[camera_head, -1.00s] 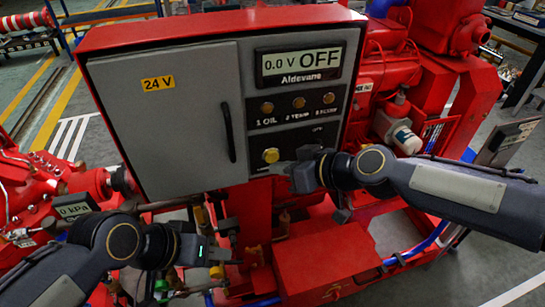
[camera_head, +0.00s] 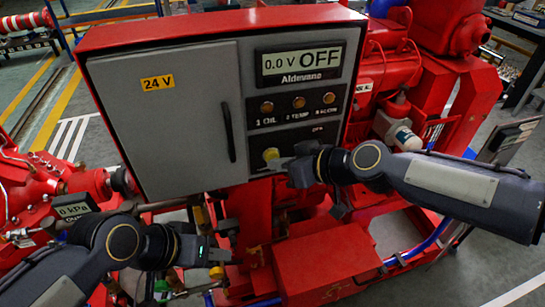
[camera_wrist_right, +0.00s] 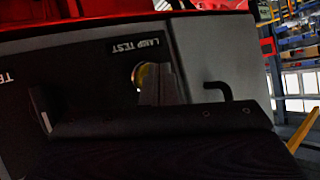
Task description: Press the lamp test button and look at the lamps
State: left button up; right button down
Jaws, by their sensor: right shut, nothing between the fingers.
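The grey control box (camera_head: 165,125) carries a yellow round lamp test button (camera_head: 271,154) low on its right-hand panel. My right gripper (camera_head: 286,166) is shut and empty, its tips just right of and slightly below the button. I cannot tell whether they touch it. In the right wrist view the LAMP TEST label (camera_wrist_right: 140,48) shows, and my dark gripper covers much of the panel below it. Three amber lamps, oil (camera_head: 266,107), temp (camera_head: 298,102) and a third (camera_head: 328,98), look dull, not bright.
The display (camera_head: 301,62) above the lamps reads 0.0 V OFF. A black door handle (camera_head: 228,132) stands out left of the button. Red engine parts (camera_head: 440,90) lie to the right, and pipes and valves lie below the box.

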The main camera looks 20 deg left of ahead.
jog(key=shift+w+a, duration=0.1)
jog(key=shift+w, duration=0.15)
dwell(0.6)
jog(key=shift+s+d+b, duration=0.4)
jog(key=shift+s+b, duration=0.3)
jog(key=shift+b, duration=0.05)
jog(key=s+d+b, duration=0.1)
jog(key=s+b, duration=0.1)
jog(key=s+d+b, duration=0.1)
jog(key=s+b, duration=0.1)
jog(key=shift+d, duration=0.4)
